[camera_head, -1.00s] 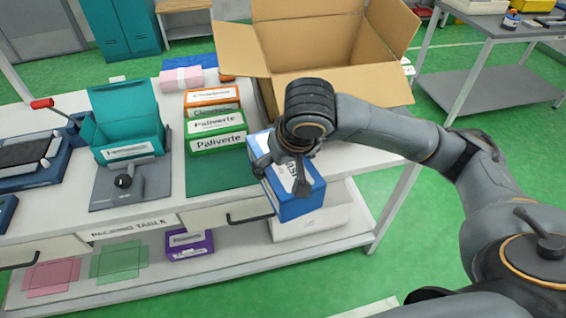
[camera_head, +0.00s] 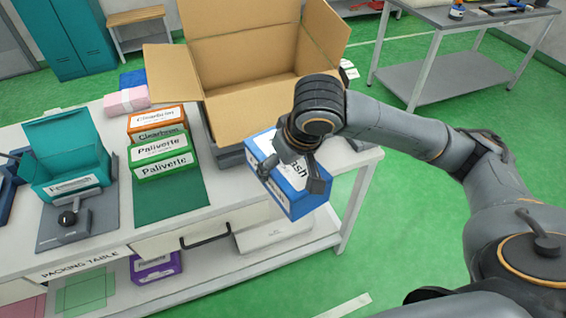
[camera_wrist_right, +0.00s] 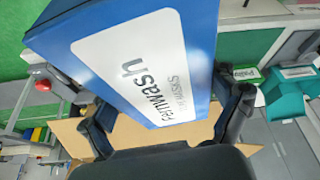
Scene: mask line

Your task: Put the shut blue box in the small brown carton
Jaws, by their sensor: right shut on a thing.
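The blue box (camera_head: 300,199) is shut and has a white label; in the right wrist view the blue box (camera_wrist_right: 60,38) fills the upper middle, its label reading "Fenwash". My right gripper (camera_head: 290,178) is shut on it and holds it at the table's front edge, in front of the carton. The brown carton (camera_head: 228,113) stands open on the table behind the gripper, flaps spread, its inside looking empty where visible. Part of the carton (camera_wrist_right: 75,138) also shows below the box in the right wrist view. My left gripper is not in view.
On the packing table (camera_head: 225,208), orange and green boxes (camera_head: 163,165) stand on a green mat (camera_head: 170,203) left of the carton. An open teal box (camera_head: 72,165) sits on a grey fixture farther left. A pink pack (camera_head: 127,101) lies behind.

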